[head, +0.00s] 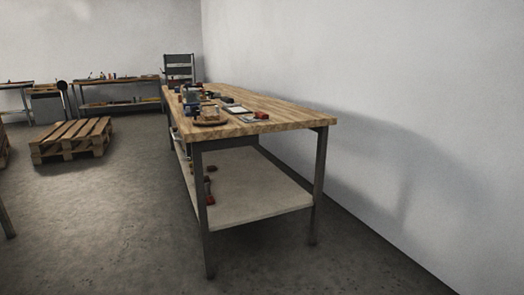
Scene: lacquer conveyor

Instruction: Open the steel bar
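I cannot make out a steel bar for certain in the head view. A wooden-topped workbench (285,112) with dark metal legs stands along the right wall. Small blue, red and grey items crowd the left part of its top, too small to tell apart. Thin dark parts hang below its left edge, and I cannot tell what they are. Neither of my grippers is in view.
The workbench has a pale lower shelf (250,195) with small red items at its left. A wooden pallet (72,135) lies on the floor to the left. Farther benches (118,104) line the back wall. The concrete floor (110,220) between is clear.

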